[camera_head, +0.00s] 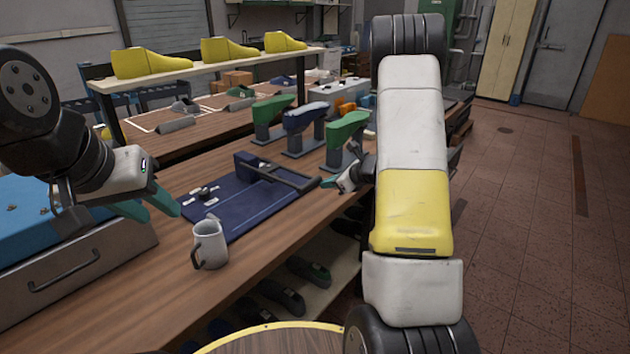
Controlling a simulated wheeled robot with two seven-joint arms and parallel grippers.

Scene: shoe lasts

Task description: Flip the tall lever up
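A dark blue board (262,208) lies on the wooden workbench. A dark bar-shaped lever frame (287,178) is mounted on its far side and looks folded low along the board. Small silver fittings (205,194) sit on the board's left part. I cannot tell for certain which part is the tall lever. My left gripper (160,212) hangs left of the board, above the bench, with its teal fingers apart and nothing between them. My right gripper (330,183) is at the board's right end, close to the end of the bar; its fingers are small and partly hidden, so contact is unclear.
A grey mug (210,244) stands just in front of the board. A blue-topped metal case (80,258) is at the left. Green and blue shoe lasts (304,118) stand behind the board. Yellow lasts (228,50) line a shelf. My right arm covers the bench's right side.

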